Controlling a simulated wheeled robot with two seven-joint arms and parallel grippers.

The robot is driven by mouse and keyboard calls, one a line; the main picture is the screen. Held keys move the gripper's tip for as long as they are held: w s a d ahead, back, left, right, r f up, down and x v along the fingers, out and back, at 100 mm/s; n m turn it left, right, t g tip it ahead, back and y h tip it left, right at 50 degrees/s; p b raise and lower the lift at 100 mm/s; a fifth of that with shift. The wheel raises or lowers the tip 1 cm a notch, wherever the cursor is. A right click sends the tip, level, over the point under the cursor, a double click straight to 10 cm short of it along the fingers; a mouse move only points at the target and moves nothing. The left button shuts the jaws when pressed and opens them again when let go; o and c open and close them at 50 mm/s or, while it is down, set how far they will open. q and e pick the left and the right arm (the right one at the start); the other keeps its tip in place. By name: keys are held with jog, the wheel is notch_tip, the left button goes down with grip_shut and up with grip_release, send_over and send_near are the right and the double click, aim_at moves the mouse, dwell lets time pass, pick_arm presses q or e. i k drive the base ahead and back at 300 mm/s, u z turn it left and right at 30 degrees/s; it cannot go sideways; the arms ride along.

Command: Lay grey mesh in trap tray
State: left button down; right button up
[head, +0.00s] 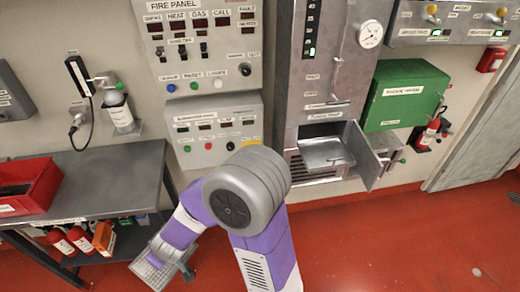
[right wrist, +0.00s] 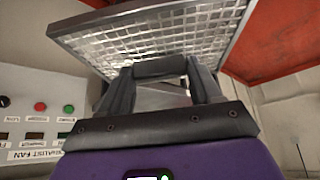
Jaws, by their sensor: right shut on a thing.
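My right gripper (head: 172,256) is low at the front left in the head view, beside the grey table. It is shut on the grey mesh (head: 150,274), a flat framed grid. In the right wrist view the mesh (right wrist: 185,38) spans the top, tilted, at the fingertips of my right gripper (right wrist: 160,72). The trap tray (head: 325,153) is a shallow metal tray in the open low compartment of the tall grey cabinet, well to the right of the mesh. It looks empty. My left gripper is out of view.
The compartment door (head: 365,158) stands open to the tray's right. A grey table (head: 110,180) with a red bin (head: 40,195) is at the left. A green box (head: 405,95) and a fire extinguisher (head: 428,135) are right of the cabinet. The red floor (head: 400,240) is clear at right.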

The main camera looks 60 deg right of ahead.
aim_at(324, 154)
jog(key=k, duration=0.25)
jog(key=z, duration=2.95)
jog(key=i, duration=0.75)
jog(key=z, duration=0.05)
